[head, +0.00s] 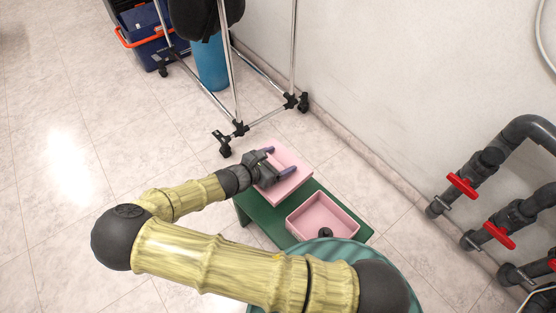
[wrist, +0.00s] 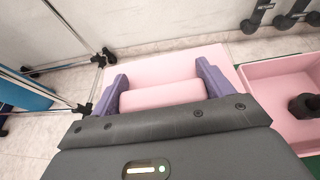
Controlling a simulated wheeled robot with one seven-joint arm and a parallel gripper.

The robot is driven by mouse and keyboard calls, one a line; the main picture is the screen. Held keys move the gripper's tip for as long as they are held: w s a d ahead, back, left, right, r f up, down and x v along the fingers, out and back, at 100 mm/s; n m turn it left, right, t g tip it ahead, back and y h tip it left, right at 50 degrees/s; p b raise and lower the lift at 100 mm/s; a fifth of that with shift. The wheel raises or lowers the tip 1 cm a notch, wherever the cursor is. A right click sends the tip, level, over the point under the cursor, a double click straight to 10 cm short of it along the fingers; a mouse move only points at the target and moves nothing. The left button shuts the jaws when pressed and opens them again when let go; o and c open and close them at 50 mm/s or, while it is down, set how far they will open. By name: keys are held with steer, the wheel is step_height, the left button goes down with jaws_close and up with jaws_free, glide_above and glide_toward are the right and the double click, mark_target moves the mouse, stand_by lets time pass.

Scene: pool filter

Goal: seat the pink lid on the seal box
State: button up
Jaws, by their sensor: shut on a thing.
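The pink lid (head: 291,156) is a flat slab with a raised pink bar, at the upper left end of the green bench in the head view. My gripper (head: 279,161) is shut on this bar, with a purple finger on each side. The lid fills the middle of the wrist view (wrist: 165,62). I cannot tell whether it touches the bench or hangs just above it. The open pink seal box (head: 318,212) stands on the bench to the lower right, apart from the lid. In the wrist view the box (wrist: 262,72) is at the right, partly cut off.
A dark rounded thing (head: 325,232) shows at the box's near side. The green bench (head: 262,233) is low. A wheeled metal rack (head: 238,128) stands beyond the lid, with a blue cylinder (head: 211,62). Dark pipes with red valves (head: 462,185) line the right wall. Floor at left is clear.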

mark_target(295, 160)
steer(key=shift+t, duration=0.3)
steer(key=d, duration=0.2)
steer(key=w+d+f, duration=0.1)
steer(key=d, duration=0.2)
steer(key=shift+w+d+f+p, duration=0.15)
steer(key=shift+d+f+p, duration=0.1)
steer(key=shift+d+p, duration=0.05)
steer(key=w+d+r+n+t+y+p, duration=0.1)
steer(key=w+d+r+n+t+y, duration=0.3)
steer(key=r, duration=0.5)
steer(key=w+d+n+y, duration=0.2)
steer(key=shift+d+n, duration=0.35)
steer(key=shift+n, duration=0.05)
